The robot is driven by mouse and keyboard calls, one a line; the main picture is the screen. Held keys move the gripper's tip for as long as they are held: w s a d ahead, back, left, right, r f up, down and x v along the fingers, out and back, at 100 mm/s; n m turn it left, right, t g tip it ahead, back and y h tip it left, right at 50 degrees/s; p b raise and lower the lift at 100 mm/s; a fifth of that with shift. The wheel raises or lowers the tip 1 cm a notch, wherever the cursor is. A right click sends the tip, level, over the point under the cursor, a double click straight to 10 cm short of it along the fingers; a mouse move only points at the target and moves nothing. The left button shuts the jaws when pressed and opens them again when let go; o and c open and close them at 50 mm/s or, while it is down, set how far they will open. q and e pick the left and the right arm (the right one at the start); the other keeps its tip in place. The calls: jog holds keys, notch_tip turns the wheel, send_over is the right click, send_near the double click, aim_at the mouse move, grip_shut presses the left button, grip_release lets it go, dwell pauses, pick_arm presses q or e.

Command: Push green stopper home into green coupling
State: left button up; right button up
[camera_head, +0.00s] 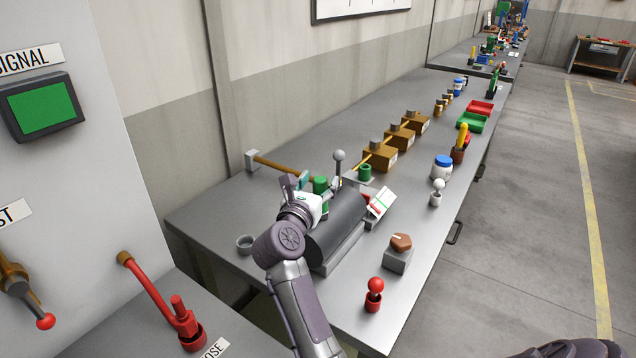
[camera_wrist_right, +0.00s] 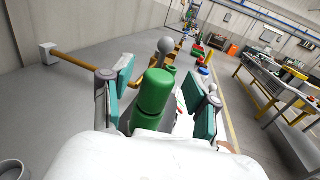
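The green stopper (camera_head: 320,184) is an upright green cylinder at the far end of my right arm, beside the dark grey cylinder. It also shows in the right wrist view (camera_wrist_right: 156,90), standing between the teal finger pads. A second green section (camera_wrist_right: 146,119), perhaps the green coupling, sits directly below it; I cannot tell how deep the stopper sits. My right gripper (camera_head: 311,192) is around the stopper with fingers spread; gaps show on both sides in the right wrist view. Its white palm hides the lower part. My left gripper is not in view.
The dark grey cylinder (camera_head: 337,225) lies on the bench under my wrist. A ball-topped lever (camera_head: 339,157) and a green cup (camera_head: 365,172) stand close behind. A brown-handled rod (camera_head: 275,163) is at left. A red stopper (camera_head: 374,287) stands near the front edge.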

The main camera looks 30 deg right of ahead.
aim_at(318, 181)
jog(key=shift+r, duration=0.25)
notch_tip(318, 181, up, 10)
jog(key=shift+f, duration=0.25)
jog(key=shift+s+f, duration=0.1)
dwell(0.6)
